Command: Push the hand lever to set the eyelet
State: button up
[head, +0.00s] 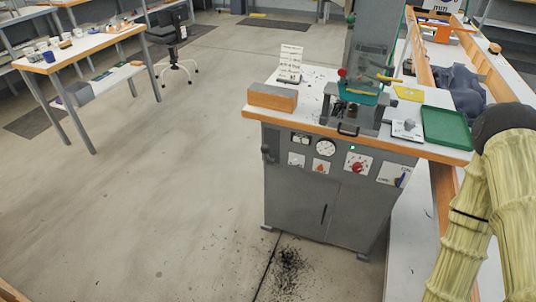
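The eyelet press (377,32) stands on a grey cabinet bench near the top centre-right, a tall grey column with a clear, green-tinted guard at its front. A red ball knob (342,72) shows at the left of the guard, and a yellow bar (389,79) sticks out at the right. I cannot tell which of these is the hand lever. The press base (352,113) is grey, with a small dark handle at its front. My arm, in a pale yellow sleeve, fills the lower right corner, apart from the press. My gripper is not in view.
On the worktop (315,107) are an orange-brown block (272,96), a white sign (290,63) and a green tray (447,127). The cabinet front (320,195) carries a gauge and switches. Dark scraps (288,268) lie on the floor.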

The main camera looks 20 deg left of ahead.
aim_at(265, 149)
jog(key=z, duration=0.25)
jog(key=k, duration=0.45)
jog(key=u, duration=1.9)
